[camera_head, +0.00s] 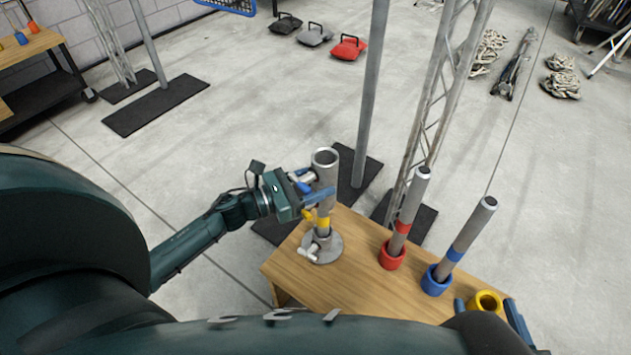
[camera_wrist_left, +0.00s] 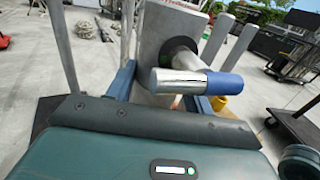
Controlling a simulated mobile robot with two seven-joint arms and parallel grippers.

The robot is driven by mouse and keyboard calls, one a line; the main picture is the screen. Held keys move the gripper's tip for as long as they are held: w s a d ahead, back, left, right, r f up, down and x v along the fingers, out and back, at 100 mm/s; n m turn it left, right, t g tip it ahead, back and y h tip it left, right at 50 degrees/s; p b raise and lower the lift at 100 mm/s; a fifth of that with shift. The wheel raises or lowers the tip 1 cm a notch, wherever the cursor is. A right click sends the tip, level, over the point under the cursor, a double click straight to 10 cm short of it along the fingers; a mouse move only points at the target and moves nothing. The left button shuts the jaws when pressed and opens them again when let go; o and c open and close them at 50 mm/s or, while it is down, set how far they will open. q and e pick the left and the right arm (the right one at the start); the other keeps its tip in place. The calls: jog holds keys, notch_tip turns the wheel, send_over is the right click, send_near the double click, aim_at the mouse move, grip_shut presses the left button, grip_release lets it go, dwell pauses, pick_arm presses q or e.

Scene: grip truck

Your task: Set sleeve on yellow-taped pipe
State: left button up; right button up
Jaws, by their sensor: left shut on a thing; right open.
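A wide grey sleeve (camera_head: 325,172) stands upright, its open top end facing up. It has a side T-handle with a blue grip (camera_wrist_left: 222,86), close in the left wrist view. My left gripper (camera_head: 315,195) is shut on the sleeve.
A red-taped pipe (camera_head: 411,201) stands in a red holder (camera_head: 391,259) and a blue-taped pipe (camera_head: 470,231) in a blue holder (camera_head: 434,284). A tall grey pole (camera_head: 371,90) and a truss (camera_head: 440,100) rise behind the wooden table (camera_head: 365,285).

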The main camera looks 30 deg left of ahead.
pick_arm(q)
jog(key=o, duration=1.4)
jog(key=shift+f, duration=0.1)
jog(key=shift+o, duration=0.4)
jog(key=shift+f, duration=0.15)
jog(key=v, duration=1.3)
